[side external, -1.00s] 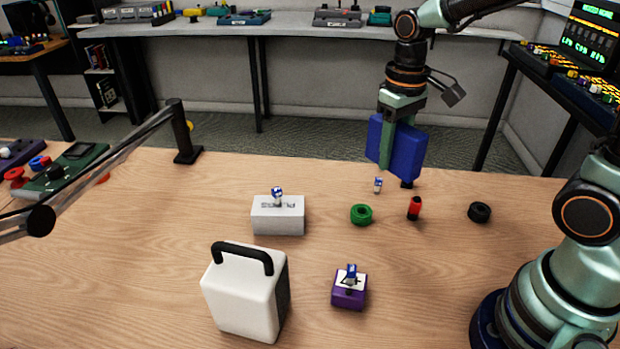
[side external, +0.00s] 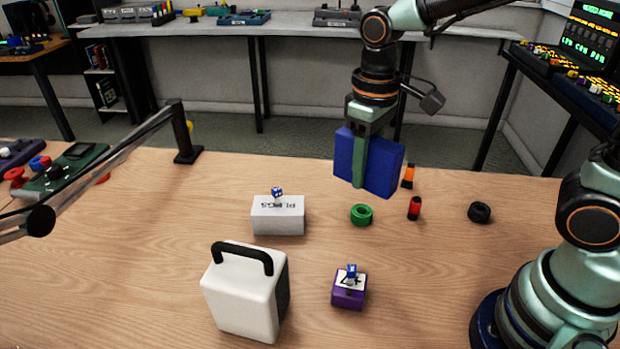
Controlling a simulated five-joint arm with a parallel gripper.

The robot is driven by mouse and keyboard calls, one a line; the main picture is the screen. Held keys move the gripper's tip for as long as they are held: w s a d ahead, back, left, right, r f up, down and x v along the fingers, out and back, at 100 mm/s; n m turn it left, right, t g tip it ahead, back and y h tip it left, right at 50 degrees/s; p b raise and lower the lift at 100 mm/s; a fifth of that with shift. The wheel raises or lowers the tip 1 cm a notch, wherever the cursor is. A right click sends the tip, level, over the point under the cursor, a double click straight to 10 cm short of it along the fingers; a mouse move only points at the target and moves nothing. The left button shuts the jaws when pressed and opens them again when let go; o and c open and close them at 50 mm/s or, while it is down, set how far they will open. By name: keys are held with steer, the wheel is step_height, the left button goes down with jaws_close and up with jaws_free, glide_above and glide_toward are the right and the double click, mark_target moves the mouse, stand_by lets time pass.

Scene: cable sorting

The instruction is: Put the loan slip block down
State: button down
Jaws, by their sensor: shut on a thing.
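My gripper (side external: 360,178) is shut on a blue block (side external: 385,168) and holds it upright above the far part of the table. One green finger lies across the block's near face; the other finger is hidden behind it. No writing shows on the block's visible faces. The block's lower edge appears clear of the wooden table (side external: 140,260), behind the green ring (side external: 361,215).
A white box marked PLUGS (side external: 278,218) stands left. A red cylinder (side external: 414,208), an orange cylinder (side external: 408,177) and a black ring (side external: 479,212) lie right. A purple block (side external: 348,292) and white handled case (side external: 243,300) stand nearer. Table between is clear.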

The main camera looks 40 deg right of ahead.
steer(key=s+a+r+n, duration=0.1)
steer(key=s+a+n, duration=0.25)
steer(key=a, duration=0.65)
steer(key=n, duration=0.3)
glide_above(322, 334)
step_height(322, 334, down, 19)
steer(key=shift+f, duration=0.15)
steer(key=shift+s+f, duration=0.1)
steer(key=shift+c, duration=2.2)
jaws_free()
